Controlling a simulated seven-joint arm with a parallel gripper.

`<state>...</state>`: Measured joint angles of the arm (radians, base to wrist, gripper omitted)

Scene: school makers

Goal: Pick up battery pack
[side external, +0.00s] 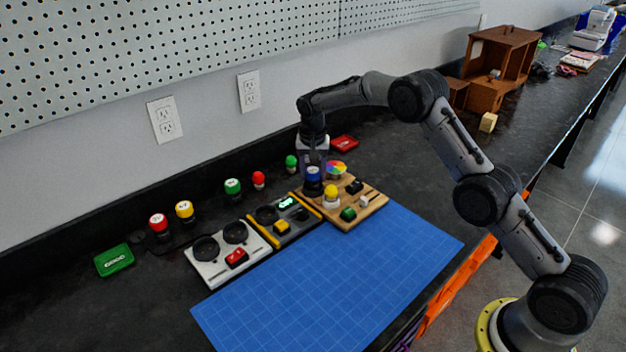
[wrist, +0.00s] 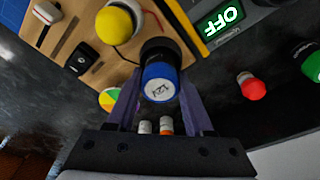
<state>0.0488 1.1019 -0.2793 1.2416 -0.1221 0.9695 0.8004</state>
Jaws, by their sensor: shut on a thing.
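A battery pack with a dark body and a blue top (wrist: 159,84), marked 12V, is between the two purple fingers of my gripper (wrist: 158,98) in the wrist view. My gripper is shut on it. In the side external view my gripper (side external: 312,160) points down over the battery pack (side external: 313,176), at the upper left part of the wooden board (side external: 372,203). I cannot tell whether its base touches the surface below.
A yellow dome button (side external: 331,192) is close beside it on the board. A grey-yellow panel (side external: 283,219) with a lit display and a white panel (side external: 228,252) with round sockets stand left. Red (side external: 158,222) and yellow (side external: 184,209) topped packs stand behind. The blue mat (side external: 330,275) is clear.

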